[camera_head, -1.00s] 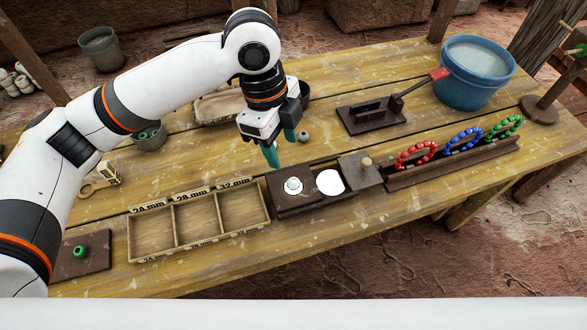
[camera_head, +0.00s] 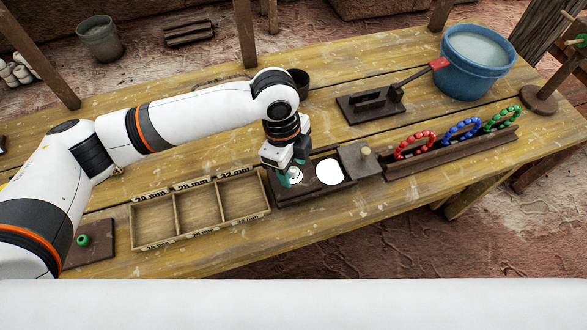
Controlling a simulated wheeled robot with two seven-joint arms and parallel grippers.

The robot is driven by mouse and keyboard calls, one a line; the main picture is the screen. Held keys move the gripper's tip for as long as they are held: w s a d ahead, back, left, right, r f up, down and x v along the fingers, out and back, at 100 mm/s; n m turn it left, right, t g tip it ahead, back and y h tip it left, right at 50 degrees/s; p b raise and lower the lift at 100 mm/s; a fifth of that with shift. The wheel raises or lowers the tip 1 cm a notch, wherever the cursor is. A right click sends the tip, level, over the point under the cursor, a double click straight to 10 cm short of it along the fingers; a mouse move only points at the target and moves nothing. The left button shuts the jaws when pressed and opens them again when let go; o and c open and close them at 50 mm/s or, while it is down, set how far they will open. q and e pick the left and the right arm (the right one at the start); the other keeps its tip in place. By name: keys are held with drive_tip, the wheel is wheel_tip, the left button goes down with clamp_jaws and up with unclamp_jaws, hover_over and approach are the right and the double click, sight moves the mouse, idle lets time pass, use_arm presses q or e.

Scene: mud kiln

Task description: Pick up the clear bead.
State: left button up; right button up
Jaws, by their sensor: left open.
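The clear bead (camera_head: 296,176) looks pale and glassy. It sits on the left bright round spot of a dark wooden block (camera_head: 310,188), and is partly hidden by my gripper. My left gripper (camera_head: 289,176) is open, pointing down, with its teal fingers right at the bead. I cannot tell whether the fingers touch it. My right gripper is not in view.
The block's right white disc (camera_head: 330,172) is empty, with a knobbed slab (camera_head: 362,160) beside it. A three-compartment tray (camera_head: 202,210) lies left. A rack (camera_head: 450,152) with red, blue and green bead rings stands right. A blue bucket (camera_head: 474,62) stands at the back right.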

sight(292, 169)
use_arm(q)
drive_tip(key=shift+f, duration=0.25)
clamp_jaws()
wheel_tip(292, 169, up, 10)
idle(0.6)
drive_tip(key=shift+f, duration=0.1)
idle(0.4)
drive_tip(key=shift+f+b, duration=1.35)
drive_tip(key=shift+f, duration=3.15)
drive_tip(key=shift+f, duration=0.2)
